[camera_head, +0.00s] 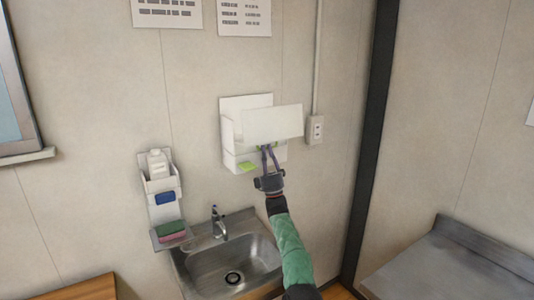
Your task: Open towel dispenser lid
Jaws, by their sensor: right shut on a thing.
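The white towel dispenser (236,134) is mounted on the wall above the sink. Its white lid (272,124) is tilted up and out from the body, so its broad face shows towards me. My right gripper (268,150) comes up from below, with its fingertips at the lower edge of the lid, shut on it. The fingertips are partly hidden by the lid. A small green patch (247,167) shows on the lower front of the dispenser. My left gripper is not in view.
A metal sink (262,262) with a faucet (217,222) is below. A wall holder (163,205) with a bottle (158,163) and sponges (171,230) is at left. A wall outlet (315,129) is right of the lid. A metal counter (450,265) is at lower right.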

